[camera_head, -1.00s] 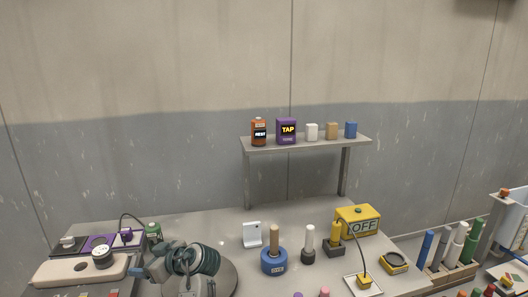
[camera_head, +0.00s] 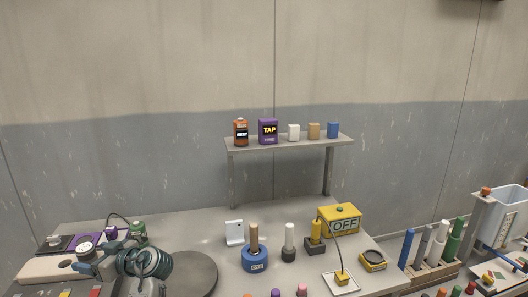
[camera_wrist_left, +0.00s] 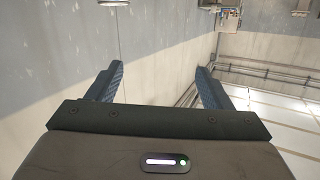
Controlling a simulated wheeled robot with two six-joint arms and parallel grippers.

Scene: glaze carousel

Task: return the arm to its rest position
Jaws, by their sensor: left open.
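My left gripper (camera_head: 92,255) is at the lower left of the head view, in front of a beige device and close to its dial in the picture. My arm's teal coiled part is just to its right. In the left wrist view the two blue fingers (camera_wrist_left: 160,70) stand wide apart with nothing between them. They point up toward the wall and ceiling. My right gripper is not in view.
A round grey turntable (camera_head: 192,275) is beside my left arm. A blue-based post (camera_head: 255,265), a yellow OFF box (camera_head: 341,219) and a shelf (camera_head: 290,145) with bottles and boxes are farther right. A rack of coloured tubes (camera_head: 430,275) stands at the right.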

